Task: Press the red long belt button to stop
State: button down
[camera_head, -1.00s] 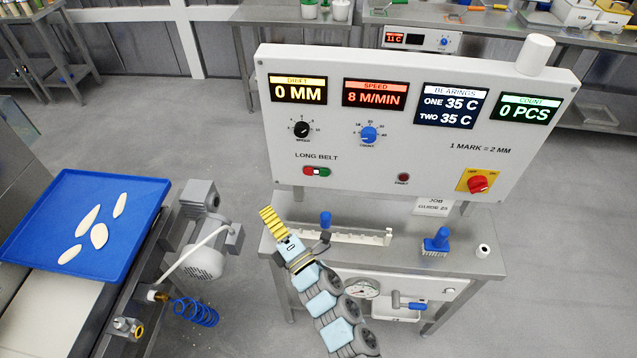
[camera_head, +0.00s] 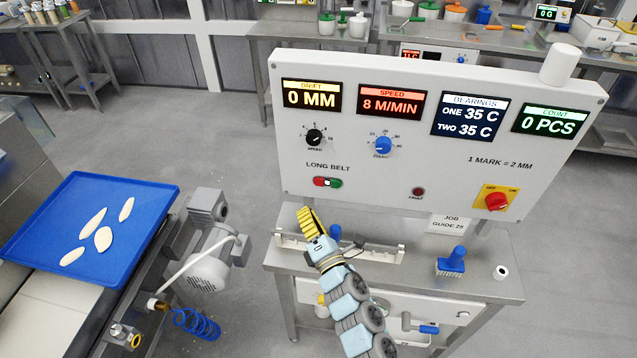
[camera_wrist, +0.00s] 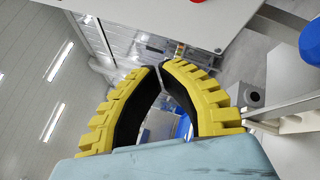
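The long belt button (camera_head: 328,182) is a small block on the lower left of the white control panel (camera_head: 380,170), under the words LONG BELT. Its red part (camera_head: 319,181) is at the left, a white piece is in the middle and green is at the right. My gripper (camera_head: 306,213), with yellow ribbed fingers, is below and slightly left of the button, apart from it in the picture. In the wrist view, the gripper's fingertips (camera_wrist: 160,66) come together with nothing visible between them.
The panel's speed display (camera_head: 391,102) reads 8 M/MIN. A fault lamp (camera_head: 418,191) and a red rotary switch (camera_head: 497,201) are further right. A blue tray (camera_head: 150,200) with pasta pieces is at left.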

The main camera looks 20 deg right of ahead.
jog(key=p, duration=0.1)
send_near(308, 175)
jog(key=shift+w+a+r, duration=0.8)
jog(key=shift+w+a, duration=0.45)
jog(key=shift+a, duration=0.1)
jog(key=shift+w+d+f+b, duration=0.1)
jog(key=shift+w+d+b, duration=0.1)
jog(key=shift+w+d, duration=0.25)
jog(key=shift+w+d+b, duration=0.15)
jog(key=shift+w+d, duration=0.1)
jog(key=shift+w, duration=0.4)
jog(key=shift+d, duration=0.1)
jog(key=shift+w+d+b, duration=0.2)
jog(key=shift+w+b, duration=0.15)
jog(key=shift+w+d, duration=0.2)
jog(key=shift+w, duration=0.15)
dwell(0.6)
jog(key=shift+s+b, duration=0.1)
jog(key=shift+b, duration=0.25)
jog(key=shift+s+a, duration=0.45)
jog(key=shift+s, duration=0.15)
